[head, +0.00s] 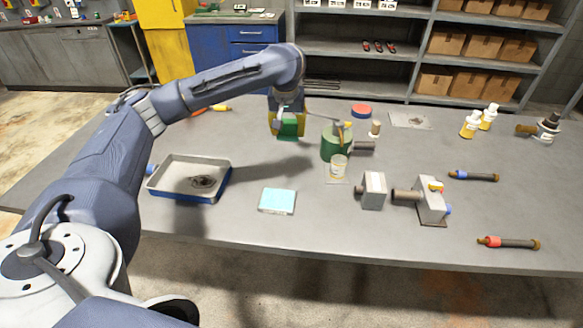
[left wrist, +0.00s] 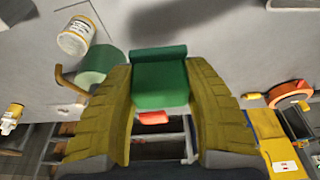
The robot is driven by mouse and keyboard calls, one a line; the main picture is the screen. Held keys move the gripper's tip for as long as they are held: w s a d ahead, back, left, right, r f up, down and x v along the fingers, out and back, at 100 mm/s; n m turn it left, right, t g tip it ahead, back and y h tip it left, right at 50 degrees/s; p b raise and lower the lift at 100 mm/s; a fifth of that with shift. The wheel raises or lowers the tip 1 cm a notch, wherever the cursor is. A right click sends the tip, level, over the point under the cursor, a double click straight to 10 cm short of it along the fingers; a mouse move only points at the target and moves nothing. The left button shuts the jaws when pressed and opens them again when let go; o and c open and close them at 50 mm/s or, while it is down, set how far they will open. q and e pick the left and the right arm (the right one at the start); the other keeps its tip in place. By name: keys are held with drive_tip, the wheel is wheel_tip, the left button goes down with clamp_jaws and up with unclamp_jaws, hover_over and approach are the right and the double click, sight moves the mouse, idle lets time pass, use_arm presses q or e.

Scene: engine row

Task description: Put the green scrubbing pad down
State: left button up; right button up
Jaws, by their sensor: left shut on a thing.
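The green scrubbing pad (head: 289,129) is held between the fingers of my left gripper (head: 287,122), above the middle of the grey table, with a shadow on the tabletop below. In the left wrist view the green pad (left wrist: 158,80) sits between the two yellow-olive fingers, which press its sides. My left gripper (left wrist: 160,95) is shut on it. My right gripper does not show in either view.
Left of the pad stands a blue-sided tray (head: 157,187) with a dark stain inside. A light-blue pad (head: 277,201) lies nearer the front. A green can (head: 329,143) and a jar (head: 338,168) stand close to the right.

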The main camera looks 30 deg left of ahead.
sight(289, 172)
use_arm(q)
wheel_tip(289, 172, down, 16)
drive_tip(key=shift+r, duration=0.25)
idle(0.5)
drive_tip(key=shift+f, duration=0.1)
drive_tip(key=o, duration=1.1)
drive_tip(key=v, duration=1.2)
